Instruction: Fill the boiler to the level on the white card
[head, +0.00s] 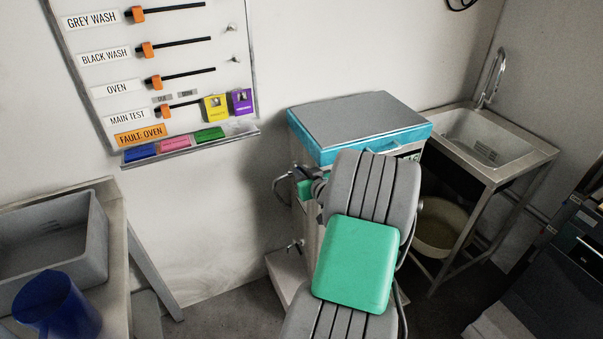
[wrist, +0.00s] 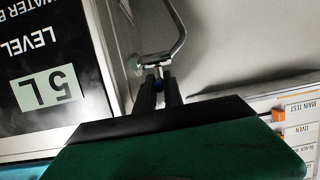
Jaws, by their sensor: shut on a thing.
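The boiler (head: 310,232) is a pale upright box with a blue band and grey lid, partly hidden behind my arm. In the wrist view, its black panel (wrist: 28,132) appears upside down with "WATER B" and "LEVEL" lettering. A pale card on it (wrist: 75,72) reads 5 L. In the head view the pipe (head: 277,188) curves at the boiler's left side. My arm hides the boiler's front; no water level can be read.
A steel sink (head: 485,140) with a tall tap stands right of the boiler, a round tub (head: 440,224) below it. At left are a grey basin (head: 85,245) and a blue jug (head: 58,305). A wall board (head: 165,60) carries orange sliders and a "FAULT: OVEN" label.

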